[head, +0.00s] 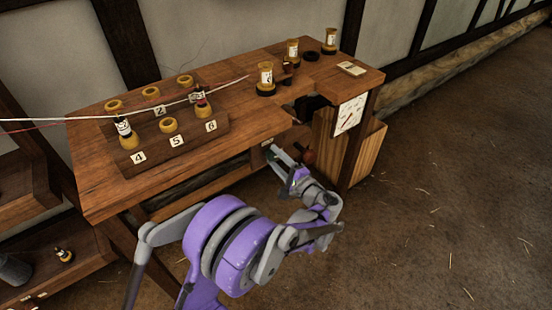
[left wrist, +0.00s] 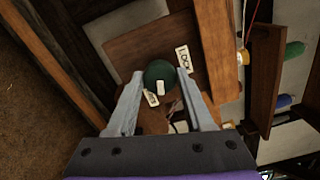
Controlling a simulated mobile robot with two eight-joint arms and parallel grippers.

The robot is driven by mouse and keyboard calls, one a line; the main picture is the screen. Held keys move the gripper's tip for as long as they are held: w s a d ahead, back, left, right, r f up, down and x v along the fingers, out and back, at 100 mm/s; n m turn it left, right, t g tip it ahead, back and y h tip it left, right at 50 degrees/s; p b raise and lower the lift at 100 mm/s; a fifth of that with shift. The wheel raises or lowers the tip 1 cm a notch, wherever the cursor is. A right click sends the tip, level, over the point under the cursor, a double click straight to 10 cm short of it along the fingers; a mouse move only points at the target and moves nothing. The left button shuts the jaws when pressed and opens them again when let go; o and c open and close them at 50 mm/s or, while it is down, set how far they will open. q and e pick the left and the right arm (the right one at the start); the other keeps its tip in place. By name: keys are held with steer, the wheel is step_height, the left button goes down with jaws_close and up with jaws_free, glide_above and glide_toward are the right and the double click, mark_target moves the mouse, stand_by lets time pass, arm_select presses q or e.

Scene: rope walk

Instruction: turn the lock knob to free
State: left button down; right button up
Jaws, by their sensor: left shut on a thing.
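The lock knob (left wrist: 158,72) is round and dark green with a white mark on its lower side in the left wrist view. A white label reading LOCK (left wrist: 184,59) is at its upper right. A second white label (left wrist: 152,98), hard to read, is just below the knob, and the mark points roughly toward it. My left gripper (left wrist: 160,78) is shut on the knob, one finger at each side. In the head view my left gripper (head: 272,152) reaches the bench front under the top, and its fingers hide the knob. My right gripper is not in view.
The wooden bench (head: 250,130) carries a numbered rack (head: 190,145) with bobbins, and more bobbins (head: 266,78) toward the back right. A pale rope (head: 60,119) runs in from the left. The floor at right is clear.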

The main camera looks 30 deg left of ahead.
arm_select(q)
steer(key=shift+m, duration=0.5)
steer(key=shift+c, duration=1.6)
jaws_free()
steer(key=shift+d, duration=0.1)
steer(key=p+v, duration=0.1)
steer(key=v, duration=0.9)
steer(key=shift+s+d, duration=0.2)
steer(key=shift+d, duration=0.05)
